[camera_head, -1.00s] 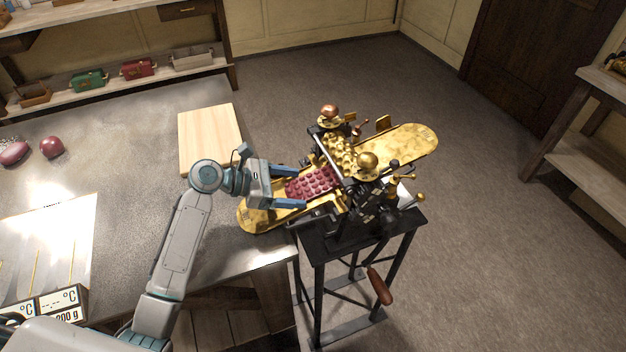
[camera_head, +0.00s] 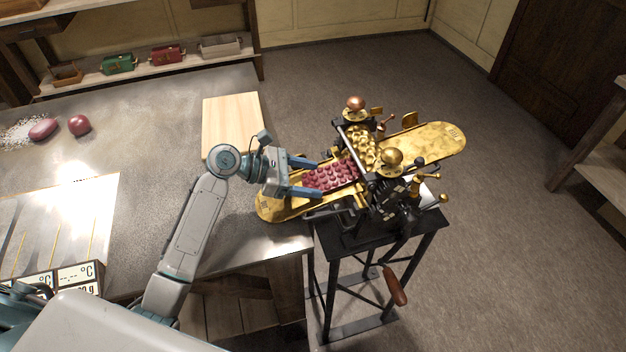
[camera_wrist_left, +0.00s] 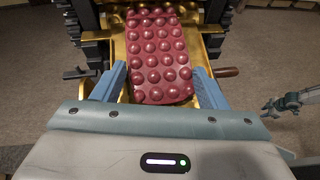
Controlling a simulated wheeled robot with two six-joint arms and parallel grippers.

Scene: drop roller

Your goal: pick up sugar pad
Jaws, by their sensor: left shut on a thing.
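The sugar pad is a dark red sheet (camera_head: 331,174) with rows of round bumps. It lies on the brass tray (camera_head: 280,207) of the roller machine, its far end close to the rollers. My left gripper (camera_head: 318,178) has its blue fingers along the two sides of the pad and is shut on it. In the left wrist view the pad (camera_wrist_left: 158,62) runs between the fingertips (camera_wrist_left: 160,80) and away toward the machine. My right gripper is not in the head view.
The drop roller (camera_head: 375,160) with brass knobs stands on a black stand (camera_head: 372,240). A wooden board (camera_head: 231,125) lies on the metal-topped table (camera_head: 150,120). A red ball (camera_head: 79,125) and a pink lump (camera_head: 43,129) sit at left. Open floor lies at right.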

